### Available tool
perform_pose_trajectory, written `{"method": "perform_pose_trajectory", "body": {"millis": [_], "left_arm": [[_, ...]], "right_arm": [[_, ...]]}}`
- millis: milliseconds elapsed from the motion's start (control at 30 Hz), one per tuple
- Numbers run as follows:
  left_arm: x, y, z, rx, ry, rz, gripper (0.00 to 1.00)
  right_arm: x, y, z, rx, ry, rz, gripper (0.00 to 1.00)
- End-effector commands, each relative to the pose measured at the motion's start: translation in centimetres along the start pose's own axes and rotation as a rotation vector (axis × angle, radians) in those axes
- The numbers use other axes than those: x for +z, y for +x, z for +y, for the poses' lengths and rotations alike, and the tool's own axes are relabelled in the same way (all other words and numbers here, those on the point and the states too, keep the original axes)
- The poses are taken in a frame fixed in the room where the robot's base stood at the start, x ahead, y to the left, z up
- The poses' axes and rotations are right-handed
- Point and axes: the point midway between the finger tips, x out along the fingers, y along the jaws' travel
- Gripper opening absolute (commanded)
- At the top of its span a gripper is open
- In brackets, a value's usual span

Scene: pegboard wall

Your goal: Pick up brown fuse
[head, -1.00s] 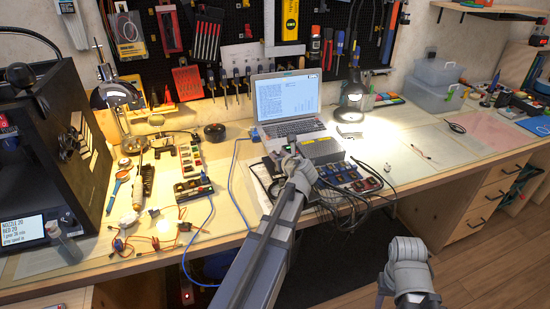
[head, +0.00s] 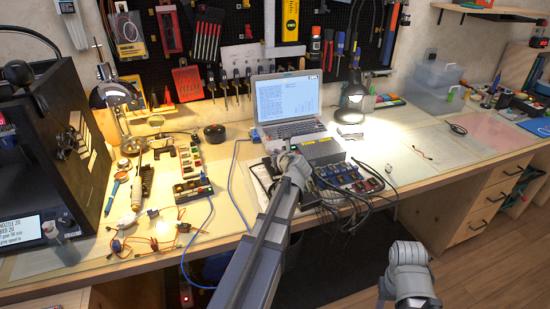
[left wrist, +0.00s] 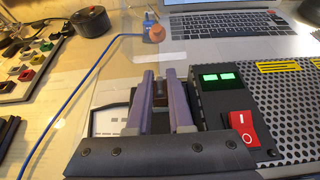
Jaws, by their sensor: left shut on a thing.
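The brown fuse (left wrist: 160,92) shows in the left wrist view as a small dark brown block between my finger pads. My left gripper (left wrist: 161,86) is shut on it, with a purple-grey finger on each side. The fuse's lower end is hidden, so I cannot tell whether it is clear of what lies below. In the head view my left arm reaches to the bench in front of the laptop and hides the fuse. My right arm shows at the lower right, but its gripper is not visible.
A perforated metal box with a red switch (left wrist: 243,128) stands close right of my left gripper. The laptop (head: 288,105) is behind. A fuse rack (head: 192,190) lies left, beside a blue cable (head: 231,180). Black cables and dark modules (head: 345,178) lie right.

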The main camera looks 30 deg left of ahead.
Motion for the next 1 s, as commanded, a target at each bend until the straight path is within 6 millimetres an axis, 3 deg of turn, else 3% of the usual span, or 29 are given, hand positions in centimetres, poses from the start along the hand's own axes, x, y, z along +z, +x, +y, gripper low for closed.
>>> {"method": "perform_pose_trajectory", "body": {"millis": [333,467,1000], "left_arm": [[0.1,-0.1,0.0,0.0,0.0,0.0,0.0],[0.6,-1.1,0.0,-0.001,0.0,0.0,0.0],[2.1,-13.0,0.1,-0.003,0.001,0.0,0.0]], "right_arm": [[0.0,-0.1,0.0,0.0,0.0,0.0,0.5],[0.1,-1.0,0.1,0.0,0.0,0.0,0.5],[0.4,-6.8,0.7,0.0,0.0,0.0,0.5]]}}
